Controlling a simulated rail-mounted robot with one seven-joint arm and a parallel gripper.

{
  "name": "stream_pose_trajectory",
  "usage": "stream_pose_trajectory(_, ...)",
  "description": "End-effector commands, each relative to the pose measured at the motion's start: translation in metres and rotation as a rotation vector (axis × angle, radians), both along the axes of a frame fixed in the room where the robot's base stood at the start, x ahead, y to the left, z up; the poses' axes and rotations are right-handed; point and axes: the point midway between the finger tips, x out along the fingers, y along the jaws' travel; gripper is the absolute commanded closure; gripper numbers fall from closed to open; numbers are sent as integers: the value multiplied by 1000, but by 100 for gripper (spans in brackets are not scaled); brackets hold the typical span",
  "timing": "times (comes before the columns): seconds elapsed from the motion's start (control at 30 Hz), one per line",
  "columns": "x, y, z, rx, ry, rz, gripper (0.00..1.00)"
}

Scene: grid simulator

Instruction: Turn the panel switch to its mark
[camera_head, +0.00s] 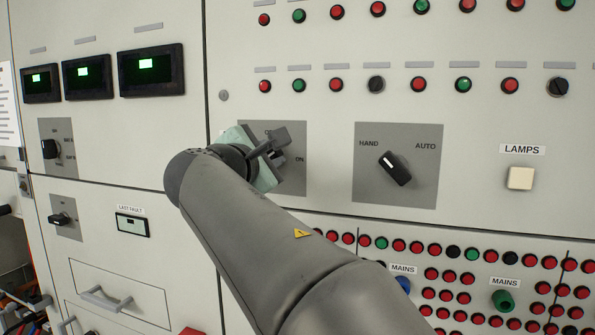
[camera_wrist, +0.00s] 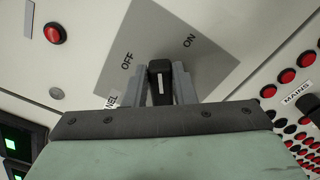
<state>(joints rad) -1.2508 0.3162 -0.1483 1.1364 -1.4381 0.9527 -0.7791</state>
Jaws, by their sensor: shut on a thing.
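The panel switch (camera_wrist: 160,80) is a black knob with a white line, on a grey plate (camera_wrist: 210,30) marked OFF and ON. In the wrist view the white line runs upright in the picture, between the OFF word at left and the ON word at upper right. My gripper (camera_wrist: 160,86) is shut on the knob, one finger on each side. In the head view the plate (camera_head: 294,184) is partly hidden by my gripper (camera_head: 275,148) and the arm. Its ON word shows, but the knob is mostly hidden.
To the right is a HAND/AUTO switch (camera_head: 394,168) on its own grey plate, then a white LAMPS button (camera_head: 520,178). Rows of red and green buttons (camera_head: 419,84) lie above, and many red lamps below. Three displays (camera_head: 151,70) are at upper left.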

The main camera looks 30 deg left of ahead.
Motion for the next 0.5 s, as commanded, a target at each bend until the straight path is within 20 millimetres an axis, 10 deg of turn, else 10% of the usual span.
stream_pose_trajectory(0.5, 1, -5, -15, 437, 73, -1, 99)
